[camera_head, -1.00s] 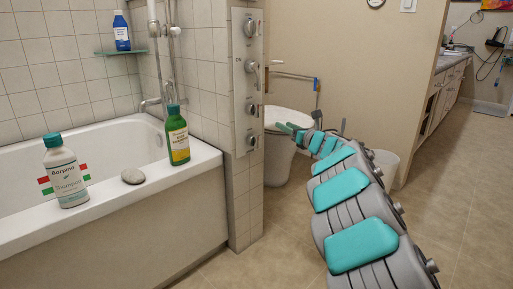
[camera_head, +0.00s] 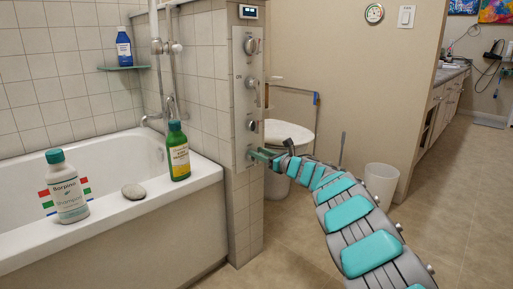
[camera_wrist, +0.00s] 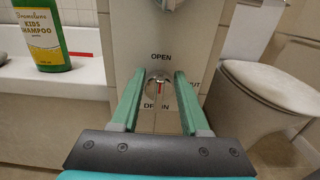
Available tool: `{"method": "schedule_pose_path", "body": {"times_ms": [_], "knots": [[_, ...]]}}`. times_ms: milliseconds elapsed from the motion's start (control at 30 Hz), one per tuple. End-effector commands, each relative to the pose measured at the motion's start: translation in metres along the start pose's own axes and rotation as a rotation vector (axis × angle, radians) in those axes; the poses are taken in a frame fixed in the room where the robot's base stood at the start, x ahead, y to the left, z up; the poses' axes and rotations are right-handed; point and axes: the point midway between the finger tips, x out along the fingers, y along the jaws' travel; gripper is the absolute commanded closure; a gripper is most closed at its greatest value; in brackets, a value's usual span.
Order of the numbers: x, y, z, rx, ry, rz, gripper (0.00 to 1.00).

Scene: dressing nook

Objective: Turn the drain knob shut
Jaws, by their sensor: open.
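The drain knob (camera_wrist: 157,93) is a small round metal knob low on the panel, with a red mark on its face. It shows between my fingers in the wrist view. The labels OPEN above it, DRAIN below it and a partly covered SHUT to the right can be made out. My gripper (camera_wrist: 158,80) is open, with one green finger on each side of the knob; I cannot tell whether they touch it. In the head view my gripper (camera_head: 262,156) is at the bottom of the wall panel (camera_head: 240,100) and hides the knob.
Other controls sit above on the panel, including a lever (camera_head: 252,84). The bathtub (camera_head: 200,196) is left, with a green shampoo bottle (camera_head: 178,155), a white bottle (camera_head: 67,192) and a stone (camera_head: 134,191) on its rim. A toilet (camera_head: 298,128) stands right of the panel.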

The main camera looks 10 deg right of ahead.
Motion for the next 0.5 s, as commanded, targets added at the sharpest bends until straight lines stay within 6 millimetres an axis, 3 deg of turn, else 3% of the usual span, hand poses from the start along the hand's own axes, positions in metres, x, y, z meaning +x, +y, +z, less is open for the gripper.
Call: {"method": "schedule_pose_path", "body": {"times_ms": [200, 500], "knots": [[0.014, 0.000, 0.001, 0.003, 0.001, -0.001, 0.55], [0.016, 0.000, 0.000, 0.001, 0.000, -0.002, 0.55]]}}
